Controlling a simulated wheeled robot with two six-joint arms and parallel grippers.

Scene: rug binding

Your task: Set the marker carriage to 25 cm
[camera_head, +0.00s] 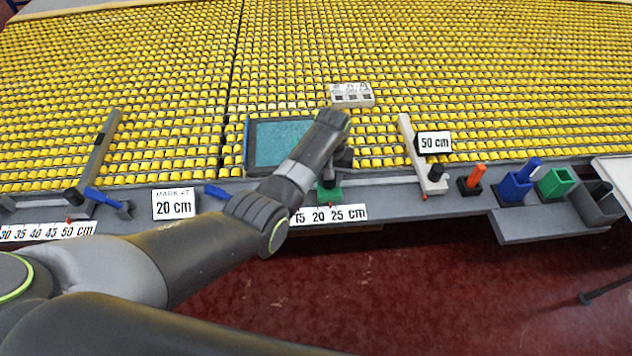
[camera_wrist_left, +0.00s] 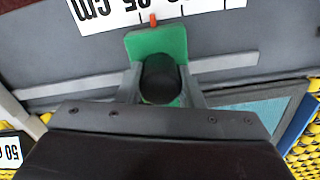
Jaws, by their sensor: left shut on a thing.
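The green marker carriage (camera_head: 330,193) sits on the grey front rail, above a white scale (camera_head: 328,214) whose visible numbers are 15, 20 and 25 cm. My left gripper (camera_head: 333,178) reaches down over it, and its arm covers the left part of the scale. In the left wrist view the gripper (camera_wrist_left: 160,90) is shut on the dark round knob (camera_wrist_left: 160,80) of the green carriage (camera_wrist_left: 155,45). A small orange pointer (camera_wrist_left: 152,19) touches the scale strip (camera_wrist_left: 115,12) near the cm lettering; its exact reading is unclear. My right gripper is out of view.
A teal screen (camera_head: 278,142) lies behind the carriage. To the right stand a stop arm (camera_head: 420,155) with a 50 cm label and blue (camera_head: 515,186) and green (camera_head: 556,183) holders. Yellow rollers fill the back.

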